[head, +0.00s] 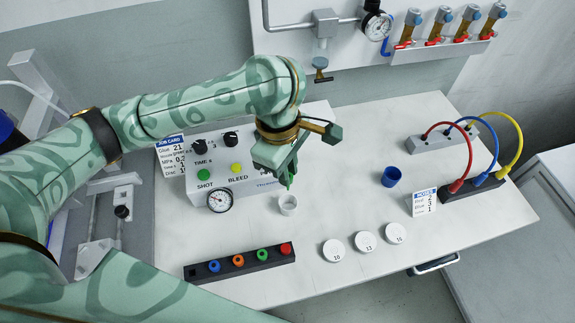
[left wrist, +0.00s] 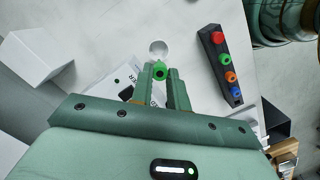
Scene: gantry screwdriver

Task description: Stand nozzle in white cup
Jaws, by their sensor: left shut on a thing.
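My left gripper (head: 288,170) is shut on a green nozzle (left wrist: 159,71) and points down above the table. In the head view the nozzle is mostly hidden by the fingers, with only a bit of dark green (head: 291,183) showing below them. The small white cup (head: 288,205) stands on the table just below and in front of the gripper. In the left wrist view the cup (left wrist: 158,47) shows just beyond the nozzle, and the nozzle looks apart from it. My right gripper is not in view.
A black rack (head: 240,264) in front holds blue, orange, green and red nozzles, with one empty hole at its left end. A control box (head: 213,192) with a gauge stands close left of the cup. A blue cup (head: 391,177) and three white discs (head: 365,241) are to the right.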

